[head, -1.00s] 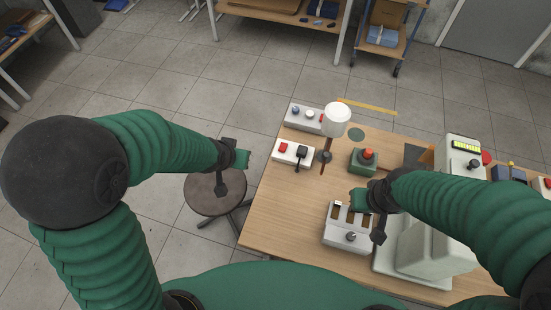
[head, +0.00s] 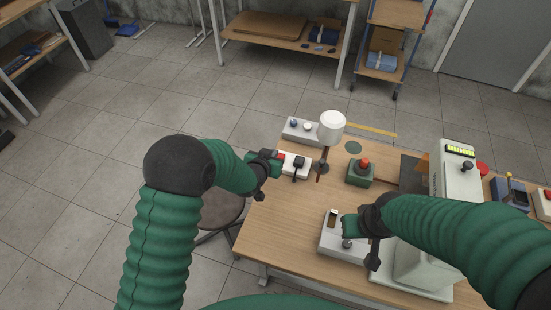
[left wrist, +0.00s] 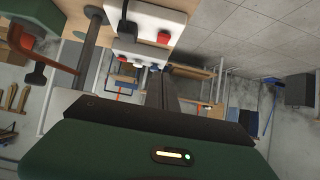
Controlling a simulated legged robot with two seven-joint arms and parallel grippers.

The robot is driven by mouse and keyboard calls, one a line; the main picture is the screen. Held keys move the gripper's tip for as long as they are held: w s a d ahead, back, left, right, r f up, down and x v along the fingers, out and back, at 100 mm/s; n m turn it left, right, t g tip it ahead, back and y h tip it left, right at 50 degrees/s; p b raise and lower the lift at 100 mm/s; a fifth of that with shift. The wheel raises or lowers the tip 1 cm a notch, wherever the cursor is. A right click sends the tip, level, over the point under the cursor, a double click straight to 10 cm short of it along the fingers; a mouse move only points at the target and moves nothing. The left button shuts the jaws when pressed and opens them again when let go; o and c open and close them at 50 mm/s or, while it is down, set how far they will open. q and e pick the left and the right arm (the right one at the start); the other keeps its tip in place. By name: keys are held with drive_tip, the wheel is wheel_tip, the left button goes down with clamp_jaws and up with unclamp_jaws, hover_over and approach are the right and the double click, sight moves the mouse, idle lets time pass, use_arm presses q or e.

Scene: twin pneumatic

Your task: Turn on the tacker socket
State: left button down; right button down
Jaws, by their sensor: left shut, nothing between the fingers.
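A white socket box (head: 296,170) with a black plug and a red switch stands at the table's left edge; I take it as the tacker socket. My left gripper (head: 277,157) is shut and empty, right at the box's left end by the red switch, which it partly hides; I cannot tell if they touch. In the left wrist view the box (left wrist: 148,18) is at the top, with its red switch (left wrist: 163,37) and black plug (left wrist: 127,30) clear. My right gripper (head: 347,226) is over a white slotted box (head: 338,241); its jaw state is unclear.
Behind the socket is a grey box (head: 299,127) with coloured buttons. A stool (head: 222,209) is below the left arm.

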use_arm(q)
hover_over(280, 157)
drive_tip(key=s, duration=0.2)
wheel_tip(280, 157, down, 4)
drive_tip(key=shift+a+r, duration=0.1)
drive_tip(key=f, duration=0.1)
drive_tip(key=s+a+f+p, duration=0.1)
drive_tip(key=f, duration=0.1)
drive_tip(key=shift+a, duration=0.15)
drive_tip(key=shift+s+a+f, duration=0.1)
drive_tip(key=shift+s+f, duration=0.05)
drive_tip(key=shift+f, duration=0.15)
drive_tip(key=shift+d+f, duration=0.1)
drive_tip(key=shift+d, duration=0.2)
drive_tip(key=shift+f+b, duration=0.35)
drive_tip(key=shift+s, duration=0.15)
drive_tip(key=shift+s+r, duration=0.1)
drive_tip(key=shift+a, duration=0.25)
drive_tip(key=shift+r, duration=0.15)
drive_tip(key=shift+r+p, duration=0.35)
drive_tip(key=shift+r, duration=0.1)
drive_tip(key=shift+d+r, duration=0.15)
drive_tip(key=shift+d, duration=0.05)
use_arm(e)
drive_tip(key=shift+d+r, duration=0.3)
drive_tip(key=shift+r, duration=0.2)
